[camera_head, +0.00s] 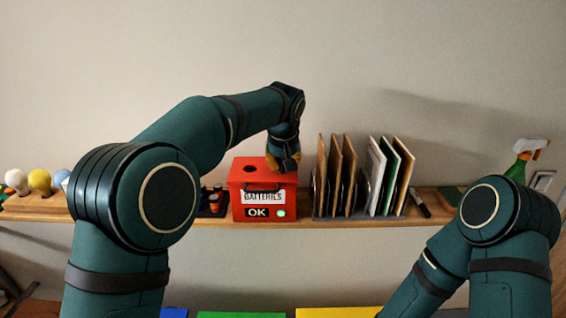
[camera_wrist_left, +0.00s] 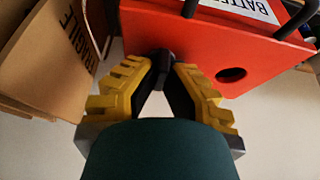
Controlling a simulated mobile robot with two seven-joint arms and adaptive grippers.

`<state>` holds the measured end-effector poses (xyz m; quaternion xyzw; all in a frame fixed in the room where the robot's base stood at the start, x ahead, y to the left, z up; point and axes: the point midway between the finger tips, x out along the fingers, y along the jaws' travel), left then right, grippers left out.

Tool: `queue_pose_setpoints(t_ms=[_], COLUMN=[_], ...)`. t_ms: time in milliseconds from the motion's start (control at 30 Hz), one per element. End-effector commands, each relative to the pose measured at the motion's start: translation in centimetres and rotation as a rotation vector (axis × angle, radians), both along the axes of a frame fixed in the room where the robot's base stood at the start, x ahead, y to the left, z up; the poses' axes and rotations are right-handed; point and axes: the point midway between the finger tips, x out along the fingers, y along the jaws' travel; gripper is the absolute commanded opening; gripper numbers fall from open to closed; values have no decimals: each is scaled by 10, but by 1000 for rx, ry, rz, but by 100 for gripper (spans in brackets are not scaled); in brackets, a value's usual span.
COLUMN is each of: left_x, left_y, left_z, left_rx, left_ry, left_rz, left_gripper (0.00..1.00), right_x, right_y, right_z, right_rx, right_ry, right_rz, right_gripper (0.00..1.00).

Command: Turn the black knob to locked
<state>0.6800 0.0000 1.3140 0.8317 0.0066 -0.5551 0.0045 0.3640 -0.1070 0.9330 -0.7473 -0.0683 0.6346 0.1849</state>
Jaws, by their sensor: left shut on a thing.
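In the left wrist view the black knob (camera_wrist_left: 162,62) on the red box (camera_wrist_left: 210,45) sits between my left fingertips. My left gripper (camera_head: 284,163) reaches down onto the right part of the box top, and its yellow-padded fingers (camera_wrist_left: 163,75) are shut on the knob. The knob's marking is hidden. My right gripper is out of view.
Right beside the box stands a rack of brown, white and green panels (camera_head: 362,175), close to my left gripper. A marker (camera_head: 419,203) and a spray bottle (camera_head: 525,157) are further right. Bulbs (camera_head: 38,181) stand on the shelf (camera_head: 35,207) at left.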

Motion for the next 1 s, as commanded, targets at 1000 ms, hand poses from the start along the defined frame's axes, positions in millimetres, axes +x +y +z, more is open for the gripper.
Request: queue_pose_setpoints(t_ms=[1000], left_x=[-30], left_y=[-1], left_z=[74], left_rx=[-1], left_ry=[-2], left_rz=[-2], left_gripper=[39], right_x=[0], right_y=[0], right_z=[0], right_rx=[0], right_ry=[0], right_rz=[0], right_gripper=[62])
